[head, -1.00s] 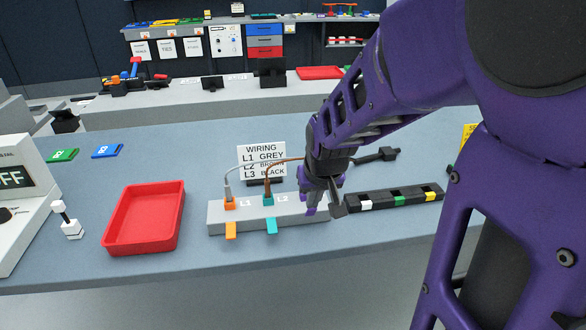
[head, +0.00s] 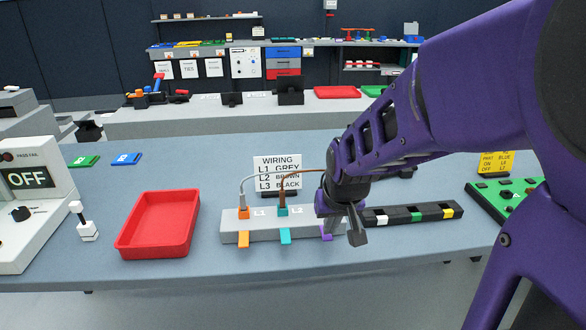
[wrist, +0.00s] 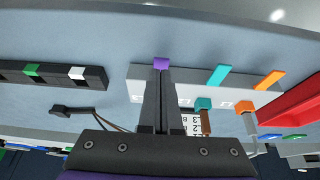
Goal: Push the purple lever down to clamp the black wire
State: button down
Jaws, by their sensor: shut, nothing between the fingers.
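The terminal block (head: 234,230) is a light grey bar on the table, with an orange lever (head: 244,239) and a teal lever (head: 285,237) sticking out at its front. The purple lever (head: 326,234) sticks out at the front of its right end, at about their level. It also shows in the wrist view (wrist: 161,63), right at my fingertips. My gripper (head: 357,240) is shut and empty, and seems to touch this lever. A black wire (wrist: 85,111) with a dark plug lies behind the block; its end at L3 is hidden by my fingers.
A grey wire (head: 246,190) and a brown wire (head: 283,200) enter the block at L1 and L2. A wiring sign (head: 277,164) stands behind. A red tray (head: 160,222) is to the left; a black strip with coloured squares (head: 410,213) is to the right.

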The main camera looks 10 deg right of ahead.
jog(key=shift+w+r, duration=0.15)
jog(key=shift+w, duration=0.65)
